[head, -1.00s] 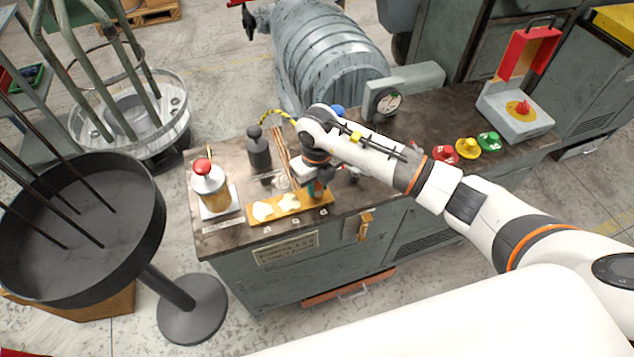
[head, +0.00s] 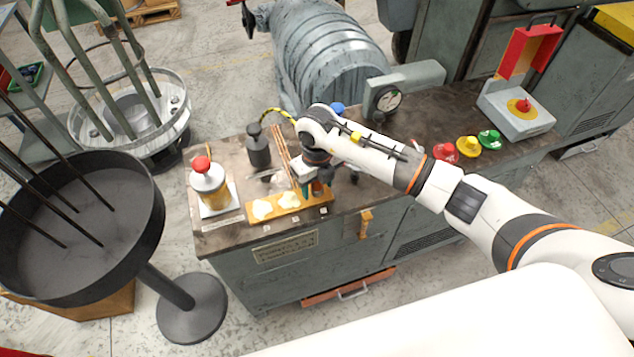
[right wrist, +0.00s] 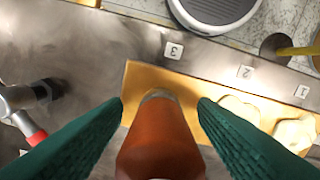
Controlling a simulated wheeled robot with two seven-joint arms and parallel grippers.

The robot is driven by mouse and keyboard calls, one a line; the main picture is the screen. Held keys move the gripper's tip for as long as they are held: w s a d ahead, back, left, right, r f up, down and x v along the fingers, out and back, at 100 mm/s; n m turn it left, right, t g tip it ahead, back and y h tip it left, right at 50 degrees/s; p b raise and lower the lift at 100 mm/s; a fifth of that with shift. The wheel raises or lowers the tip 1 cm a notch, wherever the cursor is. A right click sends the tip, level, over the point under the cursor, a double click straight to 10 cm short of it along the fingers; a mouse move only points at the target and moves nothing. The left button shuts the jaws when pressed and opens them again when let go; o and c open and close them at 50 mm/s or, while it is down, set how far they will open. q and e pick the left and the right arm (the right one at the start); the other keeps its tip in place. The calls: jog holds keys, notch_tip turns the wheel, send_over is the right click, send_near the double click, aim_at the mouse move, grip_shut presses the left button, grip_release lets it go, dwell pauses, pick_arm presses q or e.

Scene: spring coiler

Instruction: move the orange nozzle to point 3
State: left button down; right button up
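The orange nozzle (right wrist: 160,140) shows in the right wrist view, lengthwise between the two green fingers of my right gripper (right wrist: 160,100). The fingers look shut on it, and its grey tip points at the wooden board (right wrist: 135,82). The board's end by the label 3 (right wrist: 174,50) is beyond the tip; I cannot tell whether the tip touches it. In the head view my right gripper (head: 311,186) is at the right end of the board (head: 319,200), and the nozzle is mostly hidden. My left gripper is not in view.
Two pale pieces (head: 262,209) lie on the board by labels 2 (right wrist: 245,72) and 1 (right wrist: 301,91). A red-capped bottle (head: 210,184) and a dark bottle (head: 258,147) stand nearby. A tool with a red band (right wrist: 25,118) lies beside the board. Coloured buttons (head: 468,146) are farther right.

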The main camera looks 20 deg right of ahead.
notch_tip(320, 180, up, 11)
jog(key=shift+f+b, duration=0.2)
jog(key=shift+b, duration=0.9)
jog(key=shift+r, duration=0.65)
notch_tip(320, 180, up, 13)
jog(key=p, duration=0.7)
